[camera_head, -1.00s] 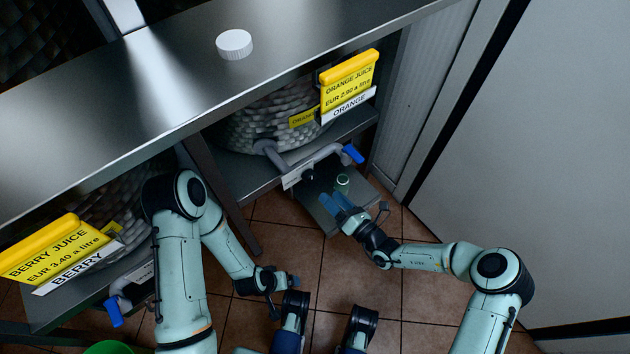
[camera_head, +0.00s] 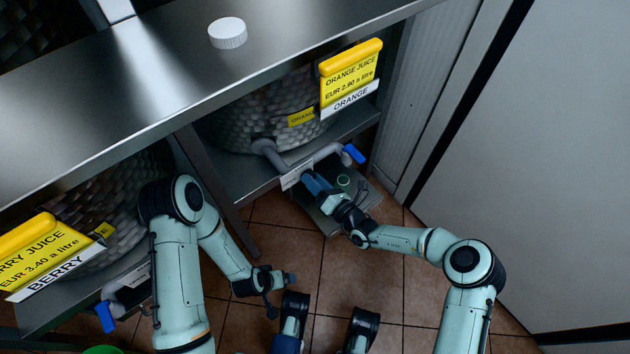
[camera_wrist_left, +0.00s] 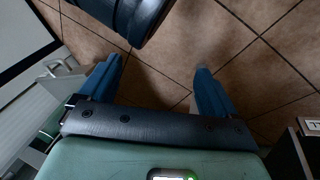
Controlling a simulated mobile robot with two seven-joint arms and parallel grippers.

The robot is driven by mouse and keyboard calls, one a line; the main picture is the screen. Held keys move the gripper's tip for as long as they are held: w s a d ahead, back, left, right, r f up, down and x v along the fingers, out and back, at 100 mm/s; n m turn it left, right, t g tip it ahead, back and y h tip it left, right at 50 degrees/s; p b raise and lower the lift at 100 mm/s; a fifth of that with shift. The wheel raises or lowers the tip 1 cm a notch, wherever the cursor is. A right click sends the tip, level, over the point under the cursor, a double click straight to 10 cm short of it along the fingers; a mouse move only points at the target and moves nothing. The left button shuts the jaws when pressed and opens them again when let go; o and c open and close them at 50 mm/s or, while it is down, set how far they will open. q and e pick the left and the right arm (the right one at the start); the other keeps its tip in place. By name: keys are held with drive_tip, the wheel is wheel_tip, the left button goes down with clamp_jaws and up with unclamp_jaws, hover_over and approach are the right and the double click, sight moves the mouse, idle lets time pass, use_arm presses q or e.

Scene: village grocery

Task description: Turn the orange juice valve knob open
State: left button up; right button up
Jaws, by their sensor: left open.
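The orange juice valve knob is a blue lever (camera_head: 353,153) at the right end of the grey tap under the orange juice sign (camera_head: 350,77). The wicker-wrapped orange juice vessel (camera_head: 262,122) stands behind it on the shelf. My right gripper (camera_head: 316,185) has its blue fingers below the tap, left of and below the blue lever and apart from it; whether its fingers are parted is unclear. My left gripper (camera_head: 292,279) is low over the floor, well away from the tap. In the left wrist view its fingers (camera_wrist_left: 160,88) are apart with nothing between them.
A small tray (camera_head: 330,222) with a greenish round item (camera_head: 343,181) sits below the tap. A berry juice tap with a blue lever (camera_head: 105,317) is at lower left. A white lid (camera_head: 228,33) lies on the metal counter (camera_head: 120,100). A grey panel (camera_head: 530,170) stands at right.

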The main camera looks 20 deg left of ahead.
drive_tip(key=shift+r+n+p, duration=0.1)
drive_tip(key=shift+n+p, duration=0.3)
use_arm(q)
drive_tip(key=s+d+r+m+g+h+p, duration=0.1)
drive_tip(key=s+d+r+g+p, duration=0.3)
drive_tip(key=s+r+p, duration=0.7)
drive_tip(key=shift+s+d+r+h+p, duration=0.4)
drive_tip(key=shift+d+r+p, duration=0.3)
drive_tip(key=shift+r, duration=0.5)
use_arm(e)
drive_tip(key=shift+s+a+n+h, duration=0.1)
drive_tip(key=shift+n+h, duration=0.15)
drive_tip(key=shift+n, duration=3.9)
drive_tip(key=shift+s+a+n+h, duration=0.1)
drive_tip(key=shift+n+h, duration=0.15)
drive_tip(key=shift+n, duration=3.9)
drive_tip(key=o, duration=1)
drive_tip(key=shift+o, duration=0.2)
drive_tip(key=shift+d, duration=0.1)
